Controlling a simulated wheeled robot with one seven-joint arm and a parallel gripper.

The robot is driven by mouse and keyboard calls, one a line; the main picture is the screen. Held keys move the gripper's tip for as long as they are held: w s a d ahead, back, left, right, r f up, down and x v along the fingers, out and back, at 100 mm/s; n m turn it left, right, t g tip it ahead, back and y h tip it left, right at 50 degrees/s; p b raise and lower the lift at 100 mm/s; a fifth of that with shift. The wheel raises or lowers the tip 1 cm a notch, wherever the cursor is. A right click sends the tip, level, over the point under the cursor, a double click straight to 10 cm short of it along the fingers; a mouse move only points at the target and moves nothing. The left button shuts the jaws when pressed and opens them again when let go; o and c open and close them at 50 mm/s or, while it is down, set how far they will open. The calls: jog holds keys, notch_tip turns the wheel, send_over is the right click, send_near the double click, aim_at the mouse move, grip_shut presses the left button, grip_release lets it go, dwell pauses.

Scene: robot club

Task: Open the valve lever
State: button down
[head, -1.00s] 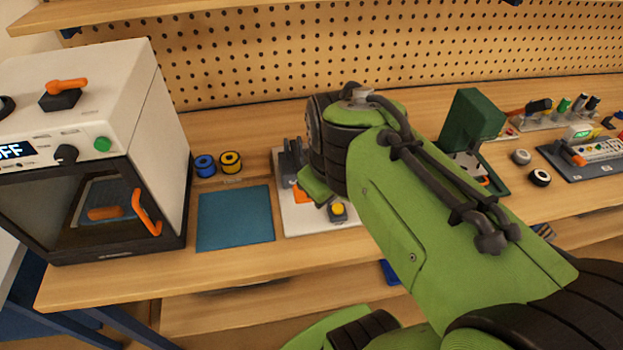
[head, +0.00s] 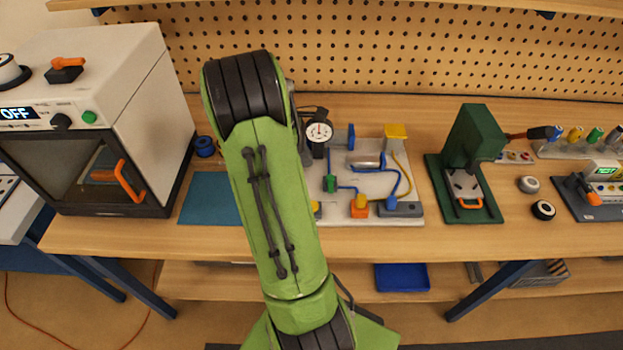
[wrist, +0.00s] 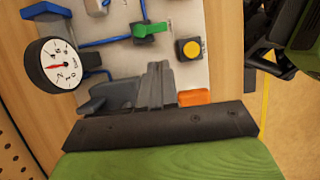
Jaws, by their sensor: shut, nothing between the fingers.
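The pneumatic board (head: 411,170) is a pale plate on the bench. In the wrist view it carries a small green handle (wrist: 150,29) on a dark fitting, a round yellow button (wrist: 191,48) and an orange piece (wrist: 195,97) partly hidden by my gripper. I cannot tell for certain whether the green handle or the orange piece is the valve lever. The green part also shows in the head view (head: 330,183). My gripper (wrist: 160,66) is shut and empty over the board, between the gauge and the orange piece. My arm hides it in the head view.
A pressure gauge (wrist: 54,65) stands beside the gripper; its needle reads low. Blue tubes cross the board. A white oven (head: 95,125) and blue mat (head: 208,200) are left; a green press (head: 470,140) is right. A pegboard (head: 400,50) closes the back.

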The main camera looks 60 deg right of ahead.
aim_at(331, 184)
jog(key=b+x, duration=0.2)
jog(key=x, duration=0.8)
jog(key=shift+f+b, duration=0.1)
jog(key=shift+b, duration=0.25)
